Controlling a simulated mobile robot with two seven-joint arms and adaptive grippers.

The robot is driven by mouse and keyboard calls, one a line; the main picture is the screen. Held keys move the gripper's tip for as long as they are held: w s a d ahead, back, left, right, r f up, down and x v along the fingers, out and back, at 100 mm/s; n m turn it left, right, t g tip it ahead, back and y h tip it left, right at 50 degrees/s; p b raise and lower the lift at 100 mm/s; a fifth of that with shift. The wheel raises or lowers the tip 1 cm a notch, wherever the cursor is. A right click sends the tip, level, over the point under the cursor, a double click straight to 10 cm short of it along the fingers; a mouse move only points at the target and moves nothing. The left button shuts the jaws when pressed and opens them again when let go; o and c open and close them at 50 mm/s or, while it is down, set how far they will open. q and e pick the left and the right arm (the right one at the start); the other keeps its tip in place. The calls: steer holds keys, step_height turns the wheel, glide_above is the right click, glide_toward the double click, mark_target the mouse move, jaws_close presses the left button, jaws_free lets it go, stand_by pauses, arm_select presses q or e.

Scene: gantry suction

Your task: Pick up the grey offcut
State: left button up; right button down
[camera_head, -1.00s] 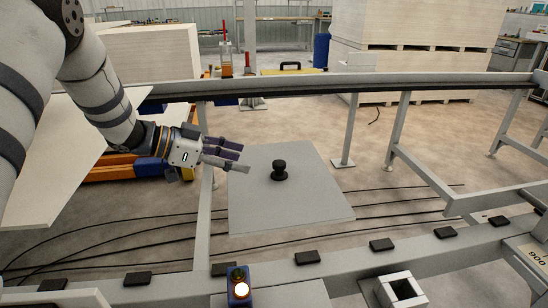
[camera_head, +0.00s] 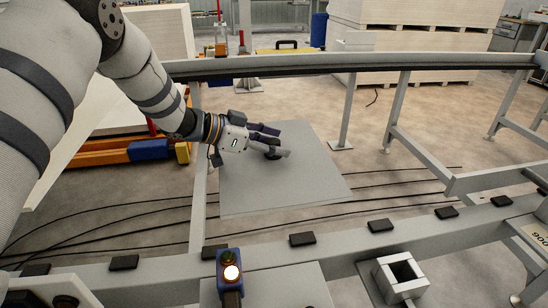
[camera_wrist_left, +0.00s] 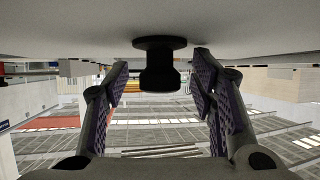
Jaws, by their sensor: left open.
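The grey offcut (camera_head: 285,192) is a flat grey panel lying level beyond the near rail. A black knob (camera_head: 272,155) stands on its upper face. My left gripper (camera_head: 281,144) reaches in from the left, low over the panel at the knob, and its fingers partly cover the knob. In the left wrist view the fingers (camera_wrist_left: 160,70) are spread, with the knob (camera_wrist_left: 160,66) between them and a visible gap on each side. The pale panel face (camera_wrist_left: 80,30) fills the top of that view. My right gripper is not in view.
A grey rail with black pads (camera_head: 302,239) runs along the front, with a lit signal box (camera_head: 230,271) on it. Thin black cables (camera_head: 120,227) lie on the floor. Pale board stacks (camera_head: 420,50) stand at the back.

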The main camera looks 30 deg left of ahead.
arm_select(q)
jaws_close()
steer(key=shift+r, duration=0.1)
steer(key=shift+r, duration=0.1)
